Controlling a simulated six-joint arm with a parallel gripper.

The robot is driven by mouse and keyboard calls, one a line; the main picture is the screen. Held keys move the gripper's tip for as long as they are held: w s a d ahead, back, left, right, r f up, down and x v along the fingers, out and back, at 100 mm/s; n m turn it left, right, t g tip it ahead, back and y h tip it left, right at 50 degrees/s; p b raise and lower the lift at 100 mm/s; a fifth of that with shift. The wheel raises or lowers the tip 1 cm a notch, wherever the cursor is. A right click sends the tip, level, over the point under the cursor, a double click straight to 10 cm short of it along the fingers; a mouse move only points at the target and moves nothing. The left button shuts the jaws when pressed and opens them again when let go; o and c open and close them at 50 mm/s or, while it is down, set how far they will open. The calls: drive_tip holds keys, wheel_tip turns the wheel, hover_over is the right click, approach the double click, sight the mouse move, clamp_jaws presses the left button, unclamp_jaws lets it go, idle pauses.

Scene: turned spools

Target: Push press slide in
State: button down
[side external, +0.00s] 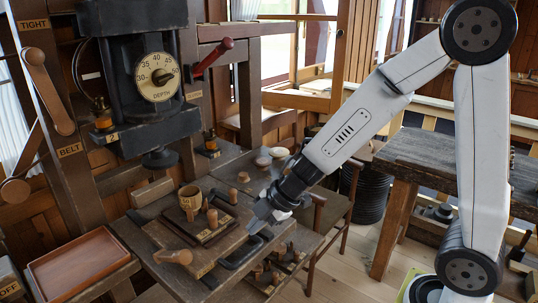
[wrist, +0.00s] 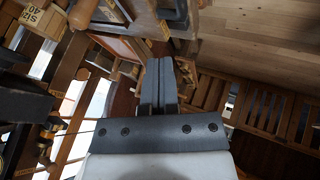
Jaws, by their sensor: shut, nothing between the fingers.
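The press slide (side external: 162,236) is a dark wooden board on the bench below the press (side external: 158,75), with a turned wooden handle (side external: 173,257) at its front. A smaller board on it carries a wooden cup (side external: 190,197) and several short pegs. The slide lies out in front of the press ram (side external: 160,158). My gripper (side external: 262,211) is shut and empty, to the right of the slide and its board, apparently clear of them. In the wrist view my gripper's fingers (wrist: 158,75) are together with nothing between them. A rounded wooden handle (wrist: 82,12) shows at the top left there.
Dark curved bars (side external: 243,254) flank the slide. Several spools (side external: 262,272) stand in a holder at the front right. A red-brown tray (side external: 78,265) is at the left. A red-handled lever (side external: 213,57) projects from the press. Open floor lies right of the bench.

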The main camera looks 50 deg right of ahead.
sight(193, 227)
drive_tip(key=shift+x, duration=4.95)
drive_tip(key=shift+w, duration=6.65)
drive_tip(key=shift+r, duration=0.15)
drive_tip(key=shift+v, duration=4.85)
drive_tip(key=shift+d, duration=0.1)
